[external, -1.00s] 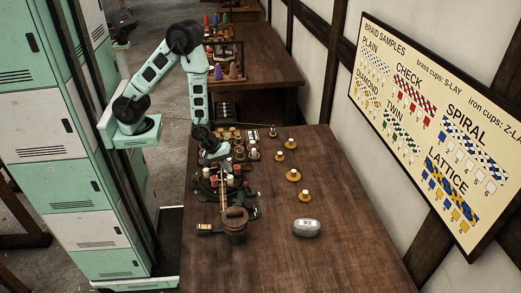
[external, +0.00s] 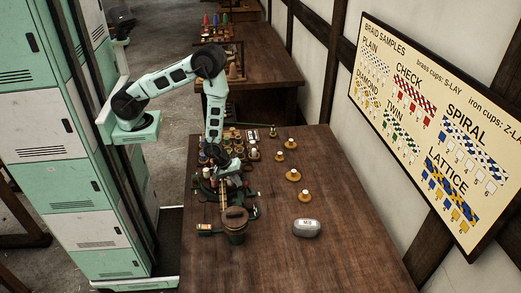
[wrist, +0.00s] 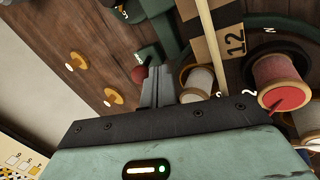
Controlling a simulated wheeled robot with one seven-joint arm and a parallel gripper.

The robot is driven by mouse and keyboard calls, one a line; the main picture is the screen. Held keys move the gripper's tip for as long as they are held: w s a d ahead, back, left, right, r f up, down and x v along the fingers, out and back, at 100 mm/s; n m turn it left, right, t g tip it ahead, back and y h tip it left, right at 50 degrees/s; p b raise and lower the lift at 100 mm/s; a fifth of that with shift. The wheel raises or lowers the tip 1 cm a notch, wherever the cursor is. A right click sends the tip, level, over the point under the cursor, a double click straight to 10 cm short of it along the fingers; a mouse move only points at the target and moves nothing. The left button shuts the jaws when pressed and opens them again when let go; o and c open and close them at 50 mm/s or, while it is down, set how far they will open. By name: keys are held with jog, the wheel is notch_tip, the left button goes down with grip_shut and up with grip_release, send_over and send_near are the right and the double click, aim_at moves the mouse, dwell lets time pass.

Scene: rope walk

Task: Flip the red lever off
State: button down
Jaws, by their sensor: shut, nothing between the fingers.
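A dark red ball knob (wrist: 138,74), which looks like the red lever's end, shows in the wrist view just left of my fingertips, beside a dark green machine (wrist: 157,35). Its shaft is mostly hidden, and I cannot tell which way it is set. My gripper (wrist: 158,72) is shut with its fingers together and nothing in them. Its tips are close to the knob; I cannot tell whether they touch it. In the external view my gripper (external: 232,182) is low over the green machine (external: 210,187) on the bench, and the arm hides the knob there.
Right of my fingers in the wrist view are a white spool (wrist: 198,82) and a red-and-white spool (wrist: 280,82). Brass cups (external: 293,175) stand on the bench's right. A brown pot (external: 236,222) and a grey rounded weight (external: 307,228) are nearer. The front right bench is clear.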

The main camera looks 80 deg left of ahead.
jog(key=shift+r, duration=0.1)
jog(key=shift+w+r+g+p, duration=0.1)
jog(key=shift+w+g+p, duration=0.1)
jog(key=shift+g+p, duration=0.1)
jog(key=shift+w+r+g+p, duration=0.2)
jog(key=shift+w+g+p, duration=0.1)
jog(key=shift+w+r+g+p, duration=0.35)
jog(key=shift+w+g+p, duration=0.2)
jog(key=shift+g+p, duration=0.25)
jog(key=w+g+p, duration=0.1)
jog(key=g, duration=0.1)
jog(key=shift+w+r+g, duration=0.1)
jog(key=shift+g, duration=0.3)
jog(key=shift+w+b, duration=0.5)
jog(key=shift+w, duration=0.7)
jog(key=shift+w+r, duration=0.1)
jog(key=shift+w, duration=0.1)
jog(key=shift+w+r, duration=0.1)
jog(key=shift+w, duration=0.15)
